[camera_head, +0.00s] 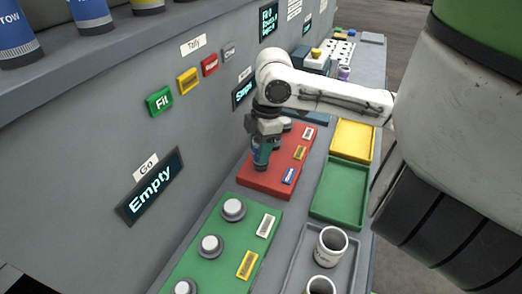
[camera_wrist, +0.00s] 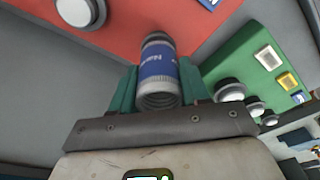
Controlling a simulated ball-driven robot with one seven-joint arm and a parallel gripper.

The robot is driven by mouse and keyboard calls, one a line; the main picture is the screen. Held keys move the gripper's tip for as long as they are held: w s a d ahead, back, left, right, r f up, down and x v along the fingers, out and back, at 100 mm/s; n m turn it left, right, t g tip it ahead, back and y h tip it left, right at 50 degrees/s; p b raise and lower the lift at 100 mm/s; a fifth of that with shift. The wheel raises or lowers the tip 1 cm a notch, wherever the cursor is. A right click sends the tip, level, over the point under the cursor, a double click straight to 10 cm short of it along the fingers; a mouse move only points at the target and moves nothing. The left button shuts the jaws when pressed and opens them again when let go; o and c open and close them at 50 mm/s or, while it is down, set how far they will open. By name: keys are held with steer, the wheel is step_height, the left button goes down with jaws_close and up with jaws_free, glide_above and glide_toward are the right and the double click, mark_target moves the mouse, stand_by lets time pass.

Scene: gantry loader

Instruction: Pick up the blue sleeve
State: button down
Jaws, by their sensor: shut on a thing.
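The blue sleeve (camera_wrist: 157,64) is a small grey cylinder with a blue lettered band, seen between the teal fingers in the wrist view. My gripper (camera_head: 262,156) is shut on it, pointing down over the red block (camera_head: 262,186) in the head view. The fingers mostly hide the sleeve there. I cannot tell whether it touches the red block. The red block carries white, yellow and blue labels; the blue label (camera_head: 289,176) is at its near right. A round grey post (camera_wrist: 80,10) shows on the red block in the wrist view.
A green block (camera_head: 222,233) with several grey posts lies nearer. Green (camera_head: 340,192) and yellow (camera_head: 352,141) trays are to the right. White cups (camera_head: 331,247) stand in a grey tray at the front. A grey wall with an "Empty" display (camera_head: 150,187) rises at left.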

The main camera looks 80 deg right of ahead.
steer(key=shift+r, duration=0.1)
steer(key=shift+r, duration=0.5)
step_height(320, 180, up, 3)
steer(key=shift+s+f, duration=0.15)
steer(key=shift+f, duration=0.05)
steer(key=s+a+r+b, duration=0.5)
steer(key=s+r+b, duration=0.4)
steer(key=s+b, duration=0.2)
steer(key=shift+s+a+r, duration=0.15)
steer(key=shift+s+a, duration=0.25)
steer(key=shift+s, duration=0.3)
steer(key=shift+r, duration=0.15)
steer(key=shift+r+p, duration=2.1)
steer(key=shift+p, duration=0.35)
